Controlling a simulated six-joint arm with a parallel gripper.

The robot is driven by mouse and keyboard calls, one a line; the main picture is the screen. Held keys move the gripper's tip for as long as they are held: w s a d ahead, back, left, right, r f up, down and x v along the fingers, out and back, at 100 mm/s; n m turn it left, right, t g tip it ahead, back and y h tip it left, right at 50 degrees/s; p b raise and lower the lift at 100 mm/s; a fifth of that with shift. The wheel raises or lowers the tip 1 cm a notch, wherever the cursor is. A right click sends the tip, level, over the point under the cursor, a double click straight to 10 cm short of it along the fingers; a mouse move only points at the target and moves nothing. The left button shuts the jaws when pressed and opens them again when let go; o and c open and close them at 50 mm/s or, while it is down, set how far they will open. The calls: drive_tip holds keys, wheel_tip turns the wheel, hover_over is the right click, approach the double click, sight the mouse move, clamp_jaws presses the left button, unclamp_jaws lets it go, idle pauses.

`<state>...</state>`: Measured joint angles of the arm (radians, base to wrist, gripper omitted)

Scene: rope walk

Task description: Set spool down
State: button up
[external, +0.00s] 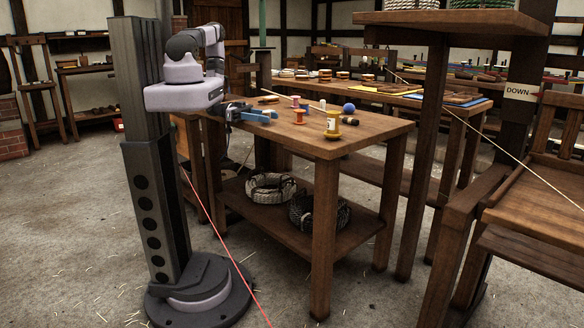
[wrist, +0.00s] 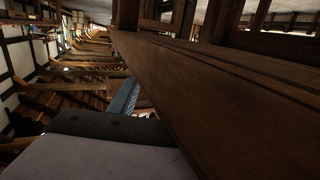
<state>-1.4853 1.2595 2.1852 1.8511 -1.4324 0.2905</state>
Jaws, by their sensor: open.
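My gripper (external: 268,115), with blue fingers, is at the left edge of the small wooden table (external: 375,128), near tabletop height. It is open, and I see nothing held between its fingers. A small red spool (external: 299,116) stands upright on the table, a short way right of the fingertips. A pinkish spool (external: 295,101) stands just behind it. A taller white-and-yellow spool (external: 333,124) stands farther right, near the front edge. Which spool the task means I cannot tell. In the wrist view a blue finger (wrist: 124,100) shows beside dark wood; no spool is visible there.
A blue ball (external: 349,108) and a dark cylinder (external: 348,121) lie right of the spools. A thin stick lies across the table behind them. Rope coils (external: 270,186) rest on the lower shelf. A red line (external: 228,254) runs down to the floor. The front tabletop is mostly clear.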

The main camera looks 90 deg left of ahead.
sight(253, 123)
drive_tip(key=v, duration=0.2)
drive_tip(key=b+v, duration=0.2)
drive_tip(key=v, duration=0.1)
drive_tip(key=shift+s+f, duration=0.35)
drive_tip(key=shift+o, duration=0.5)
drive_tip(key=shift+v, duration=0.8)
drive_tip(key=shift+r, duration=0.1)
